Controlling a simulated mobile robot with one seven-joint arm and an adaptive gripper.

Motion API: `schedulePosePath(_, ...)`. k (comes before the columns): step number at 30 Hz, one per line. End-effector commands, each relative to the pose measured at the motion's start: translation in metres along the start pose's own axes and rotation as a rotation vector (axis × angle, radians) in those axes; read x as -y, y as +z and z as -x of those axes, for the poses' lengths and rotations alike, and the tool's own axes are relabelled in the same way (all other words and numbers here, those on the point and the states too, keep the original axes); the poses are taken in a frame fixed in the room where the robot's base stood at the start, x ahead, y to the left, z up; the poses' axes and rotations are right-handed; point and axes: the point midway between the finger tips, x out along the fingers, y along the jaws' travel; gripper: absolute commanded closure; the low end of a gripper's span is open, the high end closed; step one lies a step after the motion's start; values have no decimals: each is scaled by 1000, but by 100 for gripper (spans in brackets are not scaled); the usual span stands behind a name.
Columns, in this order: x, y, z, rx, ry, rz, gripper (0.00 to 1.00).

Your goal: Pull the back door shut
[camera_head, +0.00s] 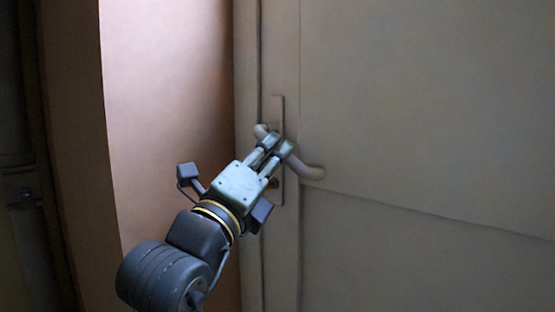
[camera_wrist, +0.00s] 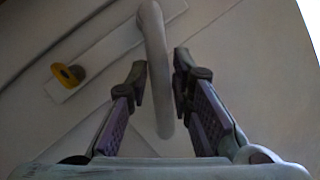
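The back door (camera_head: 420,110) is a plain beige door filling the right of the head view; I cannot tell whether it is fully shut. Its curved lever handle (camera_head: 312,172) sticks out from a narrow upright plate (camera_head: 277,108) near the door's left edge. In the wrist view the handle (camera_wrist: 154,35) runs down between the two fingers, and a yellow-and-dark lock piece (camera_wrist: 68,75) sits on the plate. My gripper (camera_head: 277,147) is at the handle.
A pale, lit wall surface (camera_head: 165,100) stands left of the door, with a brown upright edge (camera_head: 75,130) beside it. A dark panel with a small fitting (camera_head: 22,193) is at the far left.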

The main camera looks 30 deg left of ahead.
Motion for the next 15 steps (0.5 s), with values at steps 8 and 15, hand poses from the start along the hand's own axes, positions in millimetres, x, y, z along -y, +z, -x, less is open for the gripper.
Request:
schedulePosePath(8,-2,0,-2,-3,6,4,64)
schedulePosePath(15,-3,-2,-3,-7,8,6,64)
